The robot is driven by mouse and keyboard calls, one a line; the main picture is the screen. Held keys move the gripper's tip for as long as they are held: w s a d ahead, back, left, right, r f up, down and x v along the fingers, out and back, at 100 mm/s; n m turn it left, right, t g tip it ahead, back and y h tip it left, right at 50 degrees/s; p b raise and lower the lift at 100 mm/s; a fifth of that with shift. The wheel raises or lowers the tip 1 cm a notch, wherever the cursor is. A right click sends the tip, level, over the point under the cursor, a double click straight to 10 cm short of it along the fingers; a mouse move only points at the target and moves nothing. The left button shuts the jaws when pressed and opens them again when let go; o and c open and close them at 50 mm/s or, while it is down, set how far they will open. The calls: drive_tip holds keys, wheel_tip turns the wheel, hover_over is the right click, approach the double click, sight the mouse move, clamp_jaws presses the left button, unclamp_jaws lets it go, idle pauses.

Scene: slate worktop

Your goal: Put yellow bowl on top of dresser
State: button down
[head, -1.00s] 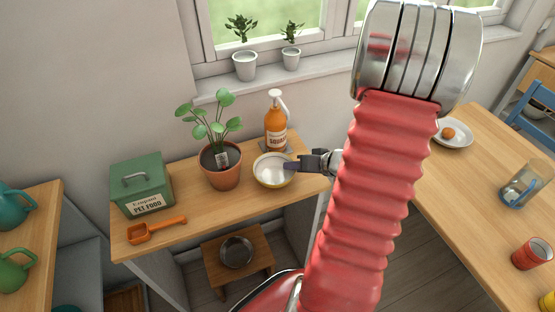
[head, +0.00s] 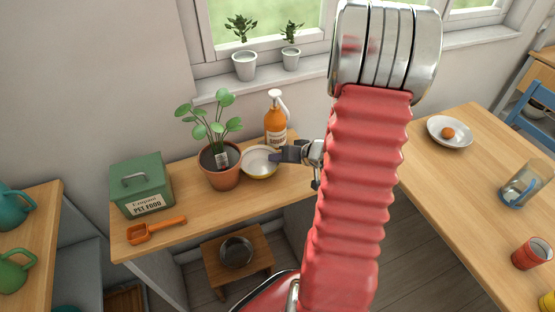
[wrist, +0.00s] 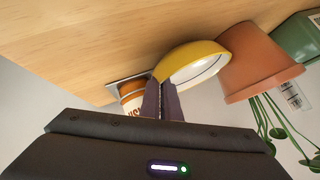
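The yellow bowl (head: 260,167), white inside, is at the right part of the wooden surface, close to the potted plant. My gripper (head: 281,154) reaches it from the right, with its fingers at the bowl's right rim. In the wrist view, the dark fingers (wrist: 162,103) close on the rim of the bowl (wrist: 195,57). Whether the bowl rests on the wood or is slightly raised is hard to tell. No piece is clearly recognisable as the dresser.
Left of the bowl are the terracotta pot (head: 221,177), green pet food tin (head: 142,185) and orange scoop (head: 154,230). An orange pump bottle (head: 276,122) stands behind it. A low stool (head: 238,275) holds a metal bowl (head: 236,252). A table (head: 460,200) stands at right.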

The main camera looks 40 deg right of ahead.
drive_tip(key=shift+f, duration=0.4)
drive_tip(key=shift+f, duration=0.1)
drive_tip(key=c, duration=2)
unclamp_jaws()
drive_tip(key=shift+s+d+r, duration=0.1)
drive_tip(key=shift+s+r, duration=0.3)
drive_tip(key=v, duration=1.1)
